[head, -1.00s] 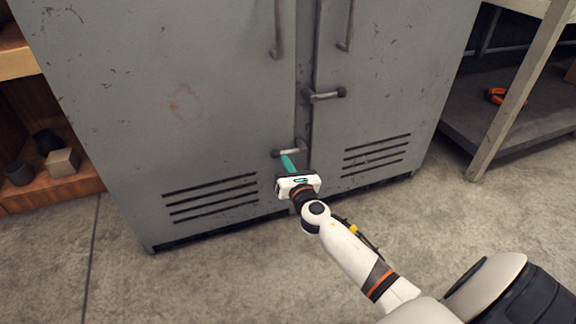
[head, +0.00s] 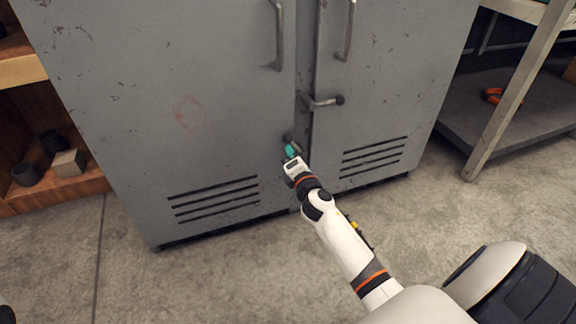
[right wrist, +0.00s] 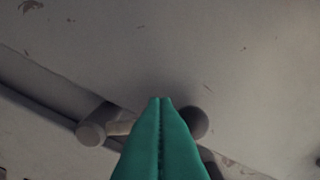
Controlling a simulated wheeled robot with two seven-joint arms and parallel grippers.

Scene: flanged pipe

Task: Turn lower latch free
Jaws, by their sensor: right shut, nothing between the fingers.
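The lower latch (head: 288,138) sits low on the grey cabinet by the seam between its doors. In the head view only a dark end of it shows clearly above my right gripper (head: 291,151), which hides the rest. In the right wrist view, the latch has a round end at the left (right wrist: 92,133) and a dark round knob at the right (right wrist: 193,122). The green fingers of my right gripper (right wrist: 160,100) are shut, with nothing between them, and cover the middle of the latch bar. Whether they touch it I cannot tell. My left gripper is not in view.
The upper latch (head: 322,103) lies across the door seam. Two upright handles, left (head: 278,35) and right (head: 349,30), are above it. A wooden shelf (head: 75,188) stands at the left, a workbench leg (head: 505,105) at the right. The floor in front is clear.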

